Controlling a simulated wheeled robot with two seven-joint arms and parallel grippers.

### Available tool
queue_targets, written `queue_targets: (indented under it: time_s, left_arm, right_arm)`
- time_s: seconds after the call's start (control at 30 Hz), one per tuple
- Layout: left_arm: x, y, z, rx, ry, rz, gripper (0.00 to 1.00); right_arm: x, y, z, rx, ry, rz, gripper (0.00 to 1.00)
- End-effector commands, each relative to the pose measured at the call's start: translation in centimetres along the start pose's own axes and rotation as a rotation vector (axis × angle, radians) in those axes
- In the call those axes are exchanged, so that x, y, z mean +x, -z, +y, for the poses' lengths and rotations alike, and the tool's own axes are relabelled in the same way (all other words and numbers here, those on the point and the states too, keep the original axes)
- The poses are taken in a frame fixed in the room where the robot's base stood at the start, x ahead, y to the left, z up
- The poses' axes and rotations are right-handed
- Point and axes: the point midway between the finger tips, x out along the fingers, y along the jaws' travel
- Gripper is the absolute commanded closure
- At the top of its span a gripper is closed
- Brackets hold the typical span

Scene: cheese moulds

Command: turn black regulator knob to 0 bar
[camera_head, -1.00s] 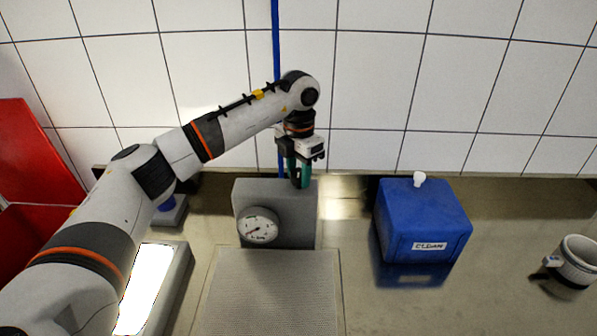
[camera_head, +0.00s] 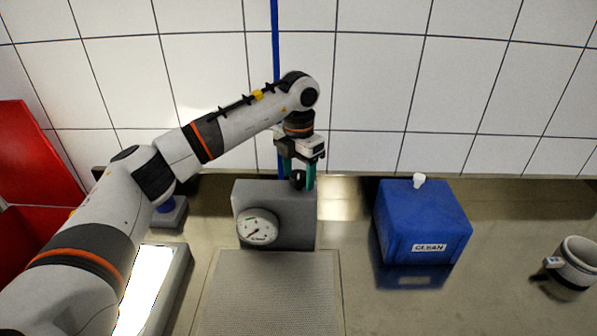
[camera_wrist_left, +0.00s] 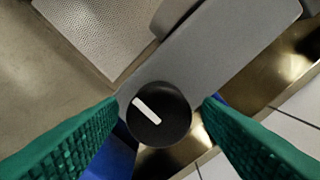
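The black regulator knob (camera_wrist_left: 159,115) is round with a white mark and sits on top of the grey regulator box (camera_head: 279,191). In the head view the knob (camera_head: 298,179) shows between the green fingers. My left gripper (camera_head: 298,178) points straight down over it. In the left wrist view the fingers (camera_wrist_left: 160,106) are open on either side of the knob, with a gap on both sides. The white mark slants from upper left towards the knob's middle. The round gauge (camera_head: 257,227) is on the box front; its small needle points to the lower left, and its figures are too small to read.
A blue box (camera_head: 424,222) labelled CLEAN stands right of the regulator, with a white piece on top. A perforated plate (camera_head: 270,295) lies in front, and a lit panel (camera_head: 149,290) is left. The tiled wall is close behind.

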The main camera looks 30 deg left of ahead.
Motion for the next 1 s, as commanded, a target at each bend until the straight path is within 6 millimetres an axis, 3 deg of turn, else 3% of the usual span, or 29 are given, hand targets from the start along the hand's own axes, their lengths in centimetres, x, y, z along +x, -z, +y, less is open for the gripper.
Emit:
queue_targets:
  time_s: [0.27, 0.6, 0.8, 1.0]
  left_arm:
    - [-0.6, 0.0, 0.0, 0.001, 0.000, -0.001, 0.41]
    - [-7.3, 0.1, 0.1, 0.001, 0.000, 0.004, 0.41]
    - [-10.8, 0.1, 0.0, 0.000, 0.002, 0.001, 0.41]
    - [-12.0, 0.0, 0.0, 0.001, 0.000, 0.000, 0.41]
  right_arm:
    - [0.3, 0.1, -0.1, -0.001, 0.001, 0.000, 0.64]
    - [2.1, 0.2, -0.1, -0.001, 0.001, 0.000, 0.64]
    - [1.9, 0.2, -0.1, -0.001, 0.001, 0.000, 0.64]
    - [1.9, 0.2, -0.1, -0.001, 0.001, 0.000, 0.64]
